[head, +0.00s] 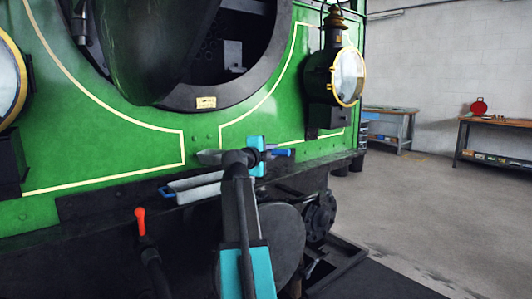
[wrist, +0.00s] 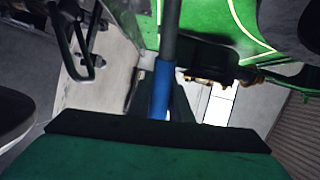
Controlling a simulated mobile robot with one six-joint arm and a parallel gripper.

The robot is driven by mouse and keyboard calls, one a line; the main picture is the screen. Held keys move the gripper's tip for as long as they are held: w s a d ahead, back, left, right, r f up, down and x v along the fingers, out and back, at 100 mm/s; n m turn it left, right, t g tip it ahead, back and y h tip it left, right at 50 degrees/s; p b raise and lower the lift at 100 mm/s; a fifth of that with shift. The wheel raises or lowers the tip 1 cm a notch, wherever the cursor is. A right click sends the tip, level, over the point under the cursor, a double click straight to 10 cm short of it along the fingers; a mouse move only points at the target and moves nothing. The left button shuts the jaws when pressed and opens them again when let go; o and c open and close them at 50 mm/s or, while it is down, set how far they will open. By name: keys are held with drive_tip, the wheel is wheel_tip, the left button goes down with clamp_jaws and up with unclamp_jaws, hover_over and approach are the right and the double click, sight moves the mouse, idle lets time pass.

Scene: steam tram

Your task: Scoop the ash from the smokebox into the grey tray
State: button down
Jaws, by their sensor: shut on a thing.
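The smokebox (head: 236,50) is the dark round opening in the green front, with its heavy door (head: 145,45) swung open to the left. I cannot make out ash inside it. The grey tray (head: 200,190) with a blue end grip sits on the ledge below, partly hidden by my arm. My gripper (head: 268,154) is just above and right of the tray, shut on the blue handle of a scoop (head: 285,152). A grey pan, apparently the scoop's, shows left of my wrist (head: 209,157). In the wrist view the blue handle (wrist: 162,88) runs up into a grey shaft.
A black lamp (head: 322,78) with a brass rim hangs right of the smokebox, and another lamp (head: 10,80) is at the left edge. A red-topped lever (head: 141,222) stands in front of the ledge. Workbenches (head: 495,123) stand at the right; the floor between is clear.

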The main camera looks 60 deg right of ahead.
drive_tip(key=s+r+p, duration=0.1)
drive_tip(key=s+r, duration=0.3)
drive_tip(key=s, duration=0.4)
drive_tip(key=shift+s+d+r+p, duration=0.15)
drive_tip(key=shift+d+p, duration=0.2)
idle(0.8)
idle(0.5)
drive_tip(key=shift+s+r, duration=0.1)
